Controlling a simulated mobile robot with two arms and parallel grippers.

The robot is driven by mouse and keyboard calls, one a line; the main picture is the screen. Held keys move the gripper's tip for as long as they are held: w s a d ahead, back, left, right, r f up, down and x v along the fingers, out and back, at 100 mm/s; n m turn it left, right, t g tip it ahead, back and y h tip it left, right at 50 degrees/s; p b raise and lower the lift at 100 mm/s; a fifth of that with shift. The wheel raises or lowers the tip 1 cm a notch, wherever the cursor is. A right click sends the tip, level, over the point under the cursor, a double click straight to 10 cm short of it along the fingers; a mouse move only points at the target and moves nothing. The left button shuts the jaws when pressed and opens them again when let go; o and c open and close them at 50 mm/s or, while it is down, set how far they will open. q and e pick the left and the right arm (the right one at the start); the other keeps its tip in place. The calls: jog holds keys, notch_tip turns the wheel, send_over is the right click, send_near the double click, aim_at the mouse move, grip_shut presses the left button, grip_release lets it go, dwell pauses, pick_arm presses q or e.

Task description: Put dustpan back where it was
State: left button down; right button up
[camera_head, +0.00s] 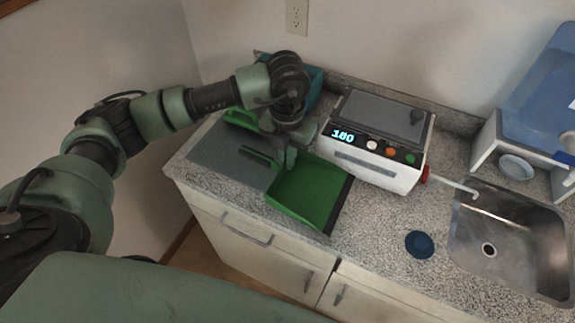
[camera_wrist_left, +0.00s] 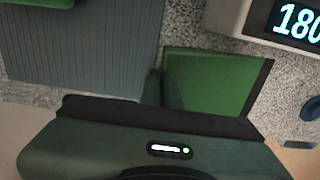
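The green dustpan (camera_head: 308,192) lies on the speckled counter near its front edge, with its dark lip toward the right. A green handle piece (camera_head: 258,158) reaches left over the grey ribbed mat (camera_head: 215,150). The dustpan also shows in the left wrist view (camera_wrist_left: 212,82), beside the mat (camera_wrist_left: 85,50). My left gripper (camera_head: 287,157) points down at the handle end of the pan. Its fingertips overlap the dustpan there, and I cannot tell whether they grip it. The wrist view shows the gripper housing, with the fingers hidden. My right gripper is not in view.
A white machine reading 180 (camera_head: 375,170) stands right of the dustpan. Another green object (camera_head: 241,118) lies at the mat's back, and a teal box (camera_head: 316,88) stands behind my gripper. A blue disc (camera_head: 419,244) and a sink (camera_head: 515,245) are at the right.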

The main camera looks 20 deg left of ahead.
pick_arm(q)
notch_tip(320, 180, down, 4)
jog(key=shift+r+p, duration=0.15)
jog(key=shift+p, duration=0.2)
jog(key=shift+f, duration=0.2)
jog(key=shift+f, duration=0.15)
jog(key=c, duration=1.6)
grip_release()
jog(key=shift+c, duration=0.2)
jog(key=shift+r, duration=0.2)
